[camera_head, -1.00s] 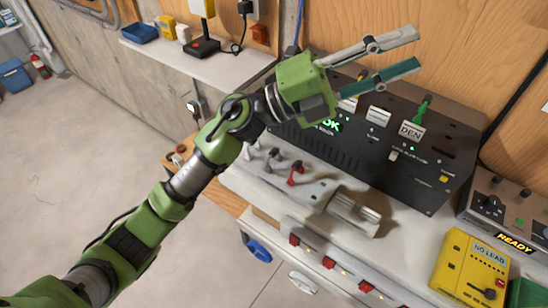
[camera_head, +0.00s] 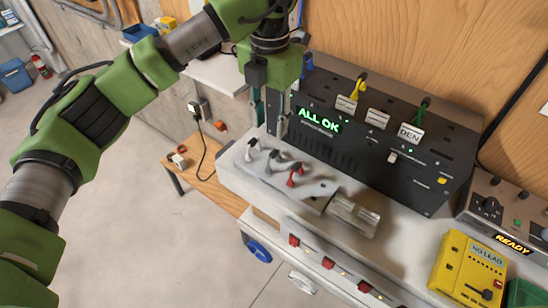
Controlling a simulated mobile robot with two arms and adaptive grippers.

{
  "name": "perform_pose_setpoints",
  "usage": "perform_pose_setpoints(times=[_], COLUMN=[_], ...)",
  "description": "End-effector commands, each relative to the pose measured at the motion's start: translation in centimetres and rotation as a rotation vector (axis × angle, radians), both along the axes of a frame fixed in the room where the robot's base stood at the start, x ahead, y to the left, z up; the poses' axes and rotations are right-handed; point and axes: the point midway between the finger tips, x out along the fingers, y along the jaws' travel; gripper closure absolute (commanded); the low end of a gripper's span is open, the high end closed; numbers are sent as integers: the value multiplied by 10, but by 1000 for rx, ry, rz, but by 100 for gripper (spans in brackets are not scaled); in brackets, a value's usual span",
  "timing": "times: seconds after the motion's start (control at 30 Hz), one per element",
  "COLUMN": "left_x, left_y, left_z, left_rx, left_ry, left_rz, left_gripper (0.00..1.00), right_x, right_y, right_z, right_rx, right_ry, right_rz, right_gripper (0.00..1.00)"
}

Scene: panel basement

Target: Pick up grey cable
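My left gripper (camera_head: 270,122) points down above the left end of the bench, in front of the black panel. Its fingers are apart, with a gap between them and no held object visible. A pale holder (camera_head: 313,197) on the bench below bears several small plug-like pieces: a dark one (camera_head: 253,143), a greyish one (camera_head: 273,155) and a red one (camera_head: 294,172). The gripper is just above and behind the dark and greyish pieces. I cannot tell for certain which is the grey cable. My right gripper is not in view.
The black panel (camera_head: 378,148) reads ALL OK and has yellow and green plugs on top. A yellow NO LEAD box (camera_head: 469,272) and a READY unit (camera_head: 508,212) stand at the right. A wooden bench (camera_head: 207,188) is at lower left. Open floor lies left.

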Motion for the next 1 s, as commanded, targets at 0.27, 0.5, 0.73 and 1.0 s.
perform_pose_setpoints(times=[0.27,0.5,0.73,1.0], left_x=[-1,0,2,3], left_y=[-1,-3,-7,-7], left_z=[-48,-64,-96,-112], left_rx=[-2,-4,-3,-5], left_ry=[4,5,6,2], left_rz=[-3,-2,-2,-4], left_gripper=[68,68,68,68], right_x=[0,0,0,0], right_y=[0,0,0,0], right_z=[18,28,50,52], right_rx=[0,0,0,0], right_ry=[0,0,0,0], right_rz=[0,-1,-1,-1], right_gripper=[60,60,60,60])
